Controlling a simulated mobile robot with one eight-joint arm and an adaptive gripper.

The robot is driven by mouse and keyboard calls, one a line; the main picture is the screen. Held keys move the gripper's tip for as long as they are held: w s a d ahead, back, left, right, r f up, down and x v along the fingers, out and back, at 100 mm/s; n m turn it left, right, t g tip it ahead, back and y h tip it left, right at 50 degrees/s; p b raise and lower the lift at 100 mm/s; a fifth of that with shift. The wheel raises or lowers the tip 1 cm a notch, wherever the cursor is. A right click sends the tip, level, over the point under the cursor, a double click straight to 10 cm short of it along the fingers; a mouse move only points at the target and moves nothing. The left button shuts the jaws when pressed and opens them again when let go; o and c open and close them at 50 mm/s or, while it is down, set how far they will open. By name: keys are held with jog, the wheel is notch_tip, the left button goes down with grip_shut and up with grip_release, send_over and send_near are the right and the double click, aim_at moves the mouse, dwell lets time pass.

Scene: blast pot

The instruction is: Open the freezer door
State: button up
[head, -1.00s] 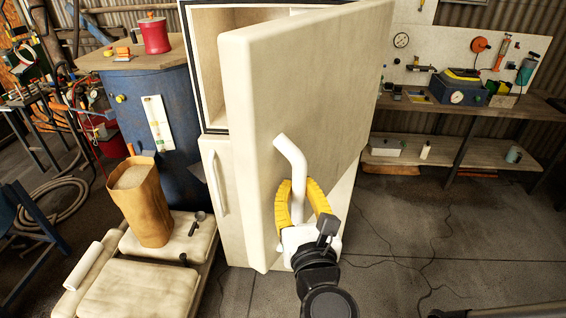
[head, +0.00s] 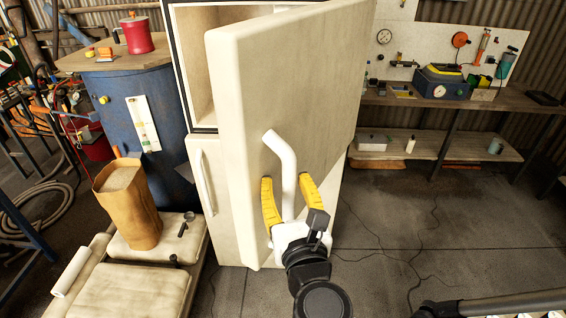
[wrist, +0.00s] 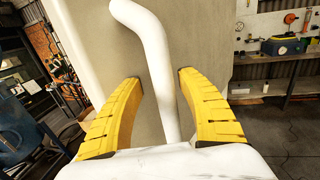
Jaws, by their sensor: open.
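The freezer (head: 192,65) is a cream cabinet with its upper door (head: 310,90) swung wide open toward me, showing the compartment behind it. A bent white handle (head: 283,152) stands out from the door's outer face. My gripper (head: 287,192) has its yellow fingers spread, one on each side of the handle's lower part. In the wrist view the handle (wrist: 154,60) runs down between the open fingers (wrist: 160,95), with a visible gap on both sides. The lower door (head: 207,190) of the cabinet is shut, with its own white handle.
A blue drum (head: 150,110) with a red mug (head: 136,35) on top stands left of the freezer. A paper sack (head: 128,205) sits on a low cart (head: 130,290) at the lower left. A workbench (head: 400,97) lines the right wall. The floor at right is mostly clear.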

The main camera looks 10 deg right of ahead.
aim_at(287, 149)
jog(key=shift+s+r, duration=0.1)
jog(key=shift+r, duration=4.8)
